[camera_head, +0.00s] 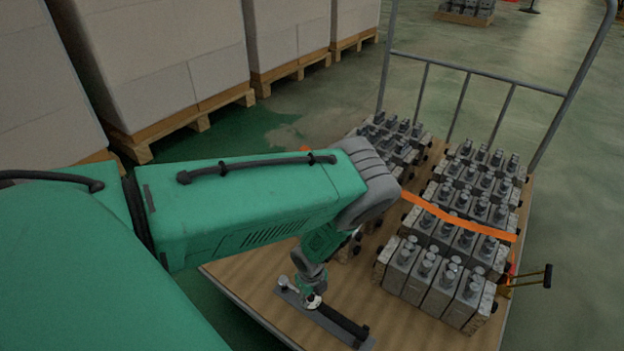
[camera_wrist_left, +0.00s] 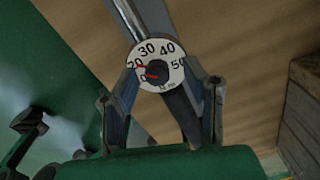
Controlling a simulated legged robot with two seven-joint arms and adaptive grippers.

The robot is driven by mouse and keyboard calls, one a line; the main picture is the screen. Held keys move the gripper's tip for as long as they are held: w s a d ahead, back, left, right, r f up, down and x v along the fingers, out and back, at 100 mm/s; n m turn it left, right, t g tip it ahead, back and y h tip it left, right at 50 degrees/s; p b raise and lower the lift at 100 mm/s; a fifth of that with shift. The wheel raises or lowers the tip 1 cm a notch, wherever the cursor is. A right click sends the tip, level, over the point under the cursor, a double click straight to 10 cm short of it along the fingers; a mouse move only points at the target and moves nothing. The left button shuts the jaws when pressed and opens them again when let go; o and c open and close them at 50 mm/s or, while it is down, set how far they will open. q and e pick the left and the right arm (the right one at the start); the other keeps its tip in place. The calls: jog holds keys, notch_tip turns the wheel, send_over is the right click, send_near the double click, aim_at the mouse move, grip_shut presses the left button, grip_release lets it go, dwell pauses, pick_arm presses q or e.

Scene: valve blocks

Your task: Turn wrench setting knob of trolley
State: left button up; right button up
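The trolley (camera_head: 355,295) has a wooden deck and a grey tube handle. A torque wrench (camera_head: 345,325) lies near its front edge, with a metal shaft (camera_wrist_left: 150,15) and a dark grip (camera_wrist_left: 183,118). My left gripper (camera_head: 311,299) is over the wrench. In its wrist view, the fingers (camera_wrist_left: 160,80) stand apart on either side of the dial; I cannot tell whether they touch it. My right gripper is out of view.
Several grey valve blocks (camera_head: 425,283) stand in rows on the deck, beside the wrench. An orange strap (camera_head: 458,217) crosses them. A yellow-black handled item (camera_head: 525,282) is at the right edge. White stacks (camera_head: 165,60) on pallets stand behind left.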

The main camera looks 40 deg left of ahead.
aim_at(311, 297)
pick_arm(q)
notch_tip(311, 297, up, 12)
dwell(0.6)
jog(key=shift+s, duration=0.15)
